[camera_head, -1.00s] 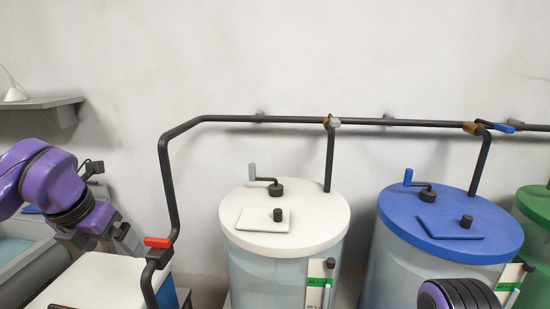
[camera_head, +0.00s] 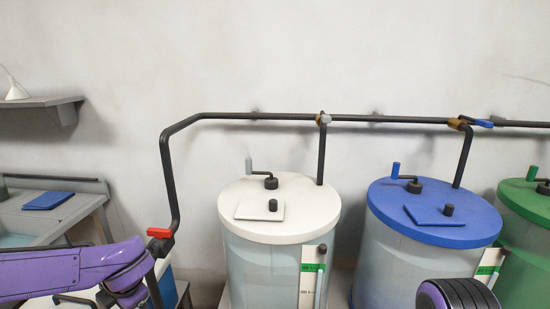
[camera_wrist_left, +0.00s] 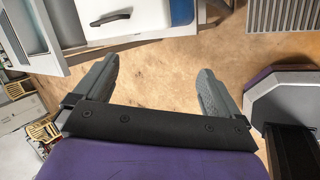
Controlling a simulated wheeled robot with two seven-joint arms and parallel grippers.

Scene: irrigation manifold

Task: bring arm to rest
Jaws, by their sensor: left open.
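My left arm's purple links cross the lower left of the head view, and its gripper is out of that picture. In the left wrist view my left gripper (camera_wrist_left: 160,88) is open, its two grey fingers apart with nothing between them. Brown floor lies below the fingers. My right gripper is not in view; only a dark and purple part of my own arm shows at the bottom right of the head view.
A black pipe (camera_head: 260,117) with a red handle (camera_head: 159,233) runs along the wall. Tanks with a white lid (camera_head: 300,225), a blue lid (camera_head: 450,235) and a green lid (camera_head: 525,200) stand below it. A sink bench (camera_head: 90,205) and a shelf (camera_head: 40,102) are at left.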

